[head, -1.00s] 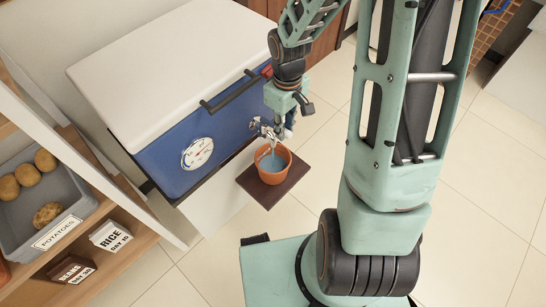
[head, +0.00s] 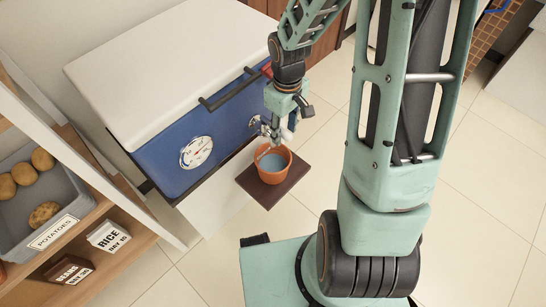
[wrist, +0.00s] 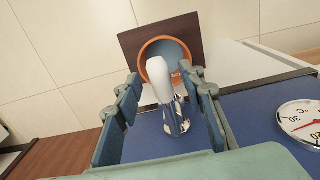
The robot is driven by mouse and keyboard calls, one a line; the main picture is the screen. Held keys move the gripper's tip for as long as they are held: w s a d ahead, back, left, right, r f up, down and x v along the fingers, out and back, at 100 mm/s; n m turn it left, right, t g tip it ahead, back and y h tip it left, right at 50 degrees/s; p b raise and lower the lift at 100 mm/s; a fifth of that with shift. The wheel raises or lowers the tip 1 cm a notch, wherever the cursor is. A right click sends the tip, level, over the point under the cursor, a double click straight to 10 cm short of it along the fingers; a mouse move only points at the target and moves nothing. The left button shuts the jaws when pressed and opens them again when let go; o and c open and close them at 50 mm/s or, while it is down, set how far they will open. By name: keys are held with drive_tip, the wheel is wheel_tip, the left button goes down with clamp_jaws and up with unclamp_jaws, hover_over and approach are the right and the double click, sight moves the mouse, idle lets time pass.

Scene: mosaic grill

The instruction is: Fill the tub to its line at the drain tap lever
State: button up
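The tub (head: 273,176) is orange, terracotta-like, and stands upright below the tap. Its inside looks blue-grey, like water; I cannot make out the fill line or the exact level. In the wrist view the tub (wrist: 142,62) is partly hidden behind the tap lever (wrist: 158,76), which is white on a chrome tap body (wrist: 176,120). My gripper (wrist: 163,85) is open, with one finger on each side of the lever and visible gaps. In the head view my gripper (head: 278,128) hides most of the tap.
The tap is on a blue cooler (head: 170,160) with a white lid (head: 165,60), a black handle and a round dial (head: 196,152). The tub stands on a dark brown board (head: 264,194). Shelves with a potato crate (head: 45,215) stand at left. Tiled floor is clear at right.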

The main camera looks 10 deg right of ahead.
drive_tip(key=shift+r, duration=0.15)
idle(0.4)
wheel_tip(320, 180, up, 7)
drive_tip(key=p, duration=0.6)
idle(0.4)
